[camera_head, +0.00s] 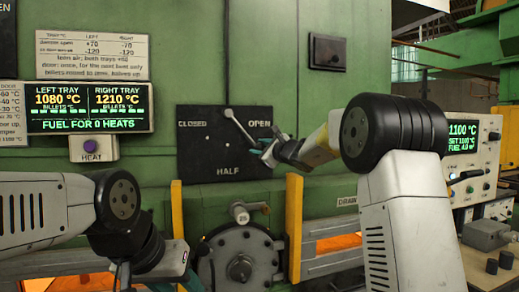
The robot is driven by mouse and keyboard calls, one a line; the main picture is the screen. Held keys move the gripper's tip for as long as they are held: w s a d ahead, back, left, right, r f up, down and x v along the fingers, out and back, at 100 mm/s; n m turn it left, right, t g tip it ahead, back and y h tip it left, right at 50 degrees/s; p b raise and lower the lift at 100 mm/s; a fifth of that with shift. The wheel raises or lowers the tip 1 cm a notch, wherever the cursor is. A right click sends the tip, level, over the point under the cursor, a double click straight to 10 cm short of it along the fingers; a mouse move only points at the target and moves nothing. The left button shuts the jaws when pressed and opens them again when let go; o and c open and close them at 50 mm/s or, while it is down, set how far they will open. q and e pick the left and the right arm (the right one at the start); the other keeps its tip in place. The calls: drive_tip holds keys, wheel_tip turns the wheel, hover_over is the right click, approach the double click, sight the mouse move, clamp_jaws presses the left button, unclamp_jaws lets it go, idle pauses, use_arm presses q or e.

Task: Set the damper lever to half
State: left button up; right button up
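The damper lever (241,129) is a thin pale rod on a black plate (200,160) marked CLOSED at left, HALF at the bottom and OPEN at right. It slants from a round end at the plate's top middle down to the right, its lower end between OPEN and HALF. My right gripper (266,151), with teal fingertips, is at the lever's lower end, over the plate's right edge. The fingers hide that end, and I cannot tell whether they grip it. My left gripper (160,283) is low at the bottom edge, partly cut off, away from the lever.
A round wheel (240,262) stands between yellow posts (294,225) below the plate. A control console (475,160) is at the right. A small dark box (327,52) is on the wall.

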clamp_jaws()
idle(1.1)
